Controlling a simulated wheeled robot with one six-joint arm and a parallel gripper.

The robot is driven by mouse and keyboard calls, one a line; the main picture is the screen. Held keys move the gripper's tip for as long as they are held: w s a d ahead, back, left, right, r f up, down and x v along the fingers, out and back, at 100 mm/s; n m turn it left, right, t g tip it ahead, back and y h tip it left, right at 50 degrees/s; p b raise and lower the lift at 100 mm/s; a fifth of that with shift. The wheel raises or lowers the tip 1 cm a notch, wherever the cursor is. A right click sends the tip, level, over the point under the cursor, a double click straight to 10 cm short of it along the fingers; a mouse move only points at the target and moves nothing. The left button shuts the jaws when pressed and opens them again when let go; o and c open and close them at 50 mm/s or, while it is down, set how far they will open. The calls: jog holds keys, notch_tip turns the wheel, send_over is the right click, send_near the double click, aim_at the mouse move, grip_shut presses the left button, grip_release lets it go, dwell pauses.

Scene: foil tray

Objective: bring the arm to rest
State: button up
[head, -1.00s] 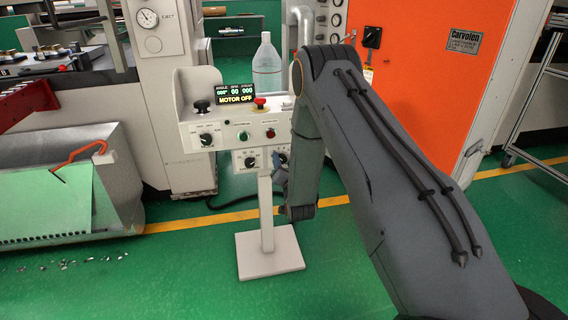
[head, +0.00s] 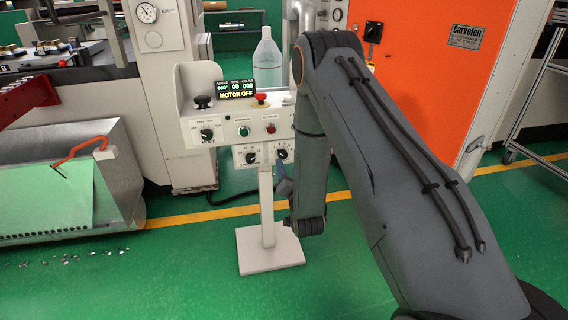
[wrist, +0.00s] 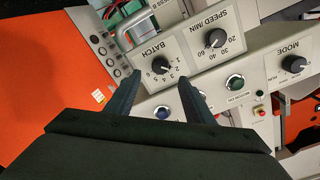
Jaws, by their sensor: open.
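My gripper (wrist: 160,88) shows in the wrist view with its two dark fingers apart and nothing between them. Beyond its fingertips is the front of a control panel, with the BATCH knob (wrist: 160,65) just past them. In the head view my gripper is mostly hidden behind my arm; a small part of it (head: 284,186) shows beside the panel's post. The white control panel (head: 222,132) stands on a post, and its display reads MOTOR OFF. I cannot tell from these views how close the fingers are to the panel face.
A clear bottle (head: 267,66) stands at the panel's back right. An orange machine cabinet (head: 425,75) is behind my arm. A metal tray (head: 105,215) with a green sheet is at the left. Green floor (head: 190,280) is open in front.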

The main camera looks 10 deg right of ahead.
jog(key=s+r+n+g+p, duration=0.3)
jog(key=s+r+g+p, duration=0.2)
jog(key=s+r+g, duration=0.35)
jog(key=s+r+n+g+p, duration=0.1)
jog(key=s+r+g, duration=0.2)
jog(key=s, duration=0.7)
jog(key=s+r+n+g+p, duration=0.2)
jog(key=s+r, duration=0.4)
jog(key=s, duration=0.5)
jog(key=s+r+n+g+p, duration=0.1)
jog(key=s+r+g, duration=0.3)
jog(key=s, duration=0.7)
jog(key=shift+r+y+p, duration=0.3)
jog(key=shift+r+p, duration=0.2)
jog(key=shift+r, duration=0.1)
jog(key=shift+s, duration=0.1)
